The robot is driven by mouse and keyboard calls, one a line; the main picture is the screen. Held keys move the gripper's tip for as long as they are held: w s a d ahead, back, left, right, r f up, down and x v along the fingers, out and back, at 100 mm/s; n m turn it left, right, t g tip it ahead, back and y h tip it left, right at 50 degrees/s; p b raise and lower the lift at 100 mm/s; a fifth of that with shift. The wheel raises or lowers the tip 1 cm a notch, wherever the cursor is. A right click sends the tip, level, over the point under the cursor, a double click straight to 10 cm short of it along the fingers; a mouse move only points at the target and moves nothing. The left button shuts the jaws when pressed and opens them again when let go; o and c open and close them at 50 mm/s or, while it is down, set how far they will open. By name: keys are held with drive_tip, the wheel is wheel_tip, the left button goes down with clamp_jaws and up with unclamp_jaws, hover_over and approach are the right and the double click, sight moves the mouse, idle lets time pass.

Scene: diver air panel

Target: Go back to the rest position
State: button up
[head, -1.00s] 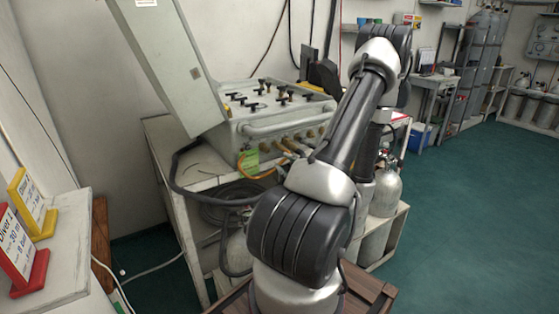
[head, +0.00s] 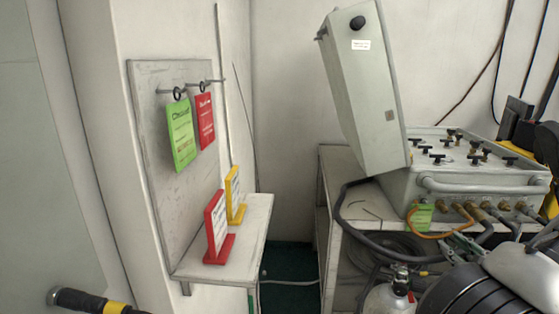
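My gripper is not in view. Only part of my arm (head: 515,275) shows, a silver and black link at the lower right edge. The air panel (head: 480,188) is a grey box with several black knobs on top and brass fittings along its front. Its tall grey lid (head: 365,95) stands open, tilted to the left. A green tag (head: 421,217) hangs at the panel's front left, beside an orange hose.
A wall board (head: 180,215) on the left carries a green tag (head: 181,135) and a red tag (head: 206,120). Red (head: 216,228) and yellow (head: 234,195) sign stands sit on a shelf (head: 255,225). A gas cylinder (head: 388,297) stands below the panel.

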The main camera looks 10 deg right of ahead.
drive_tip(key=s+a+r+n+g+y, duration=0.4)
drive_tip(key=s+a+n+g+y, duration=0.5)
drive_tip(key=s+a+n+g, duration=0.6)
drive_tip(key=w+d+r+n+g+h, duration=0.2)
drive_tip(key=d+r+n+h, duration=0.2)
drive_tip(key=r+n+h, duration=0.4)
drive_tip(key=w+a+r+n+t, duration=0.4)
drive_tip(key=a+r+n, duration=0.3)
drive_tip(key=r, duration=0.3)
drive_tip(key=shift+w+a+n+h, duration=0.15)
drive_tip(key=shift+a+n+h, duration=0.15)
drive_tip(key=shift+a+h, duration=0.15)
